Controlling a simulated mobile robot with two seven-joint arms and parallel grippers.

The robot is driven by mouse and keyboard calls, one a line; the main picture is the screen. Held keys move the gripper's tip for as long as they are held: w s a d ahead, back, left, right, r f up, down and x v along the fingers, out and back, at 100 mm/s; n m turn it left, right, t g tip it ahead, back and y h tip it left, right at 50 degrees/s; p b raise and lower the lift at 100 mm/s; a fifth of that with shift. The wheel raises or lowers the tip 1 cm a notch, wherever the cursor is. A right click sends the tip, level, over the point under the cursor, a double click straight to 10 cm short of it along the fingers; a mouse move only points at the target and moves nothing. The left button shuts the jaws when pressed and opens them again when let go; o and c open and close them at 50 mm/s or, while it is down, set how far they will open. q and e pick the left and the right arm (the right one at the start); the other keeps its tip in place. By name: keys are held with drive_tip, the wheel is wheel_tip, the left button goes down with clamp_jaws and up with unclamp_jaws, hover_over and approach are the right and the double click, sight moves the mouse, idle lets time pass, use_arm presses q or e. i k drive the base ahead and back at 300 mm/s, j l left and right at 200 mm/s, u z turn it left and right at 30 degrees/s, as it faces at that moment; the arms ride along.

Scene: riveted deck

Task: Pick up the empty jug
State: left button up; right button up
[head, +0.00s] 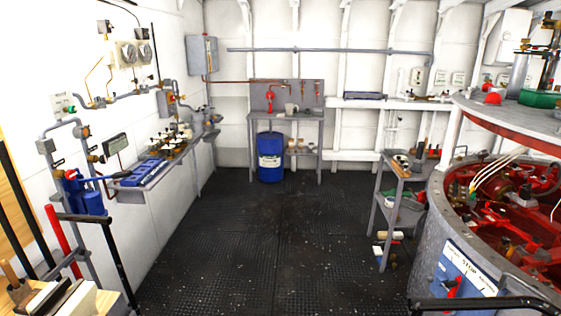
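I cannot make out a thing that is surely the empty jug. A small pale grey container (291,109) stands on the far workbench, but it is too small to tell whether it is a jug or empty. Whitish items (389,236) lie low by the foot of the grey cart; their kind is unclear. Neither of my grippers is in view.
A dark riveted floor (255,235) runs clear down the middle. The grey cart (386,218) and large round machine (430,225) flank the right. Black rails (118,262) show at lower left.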

sight(289, 107)
drive_tip(key=i, duration=7.3)
drive_tip(key=i+l+u, duration=0.15)
drive_tip(key=i, duration=0.65)
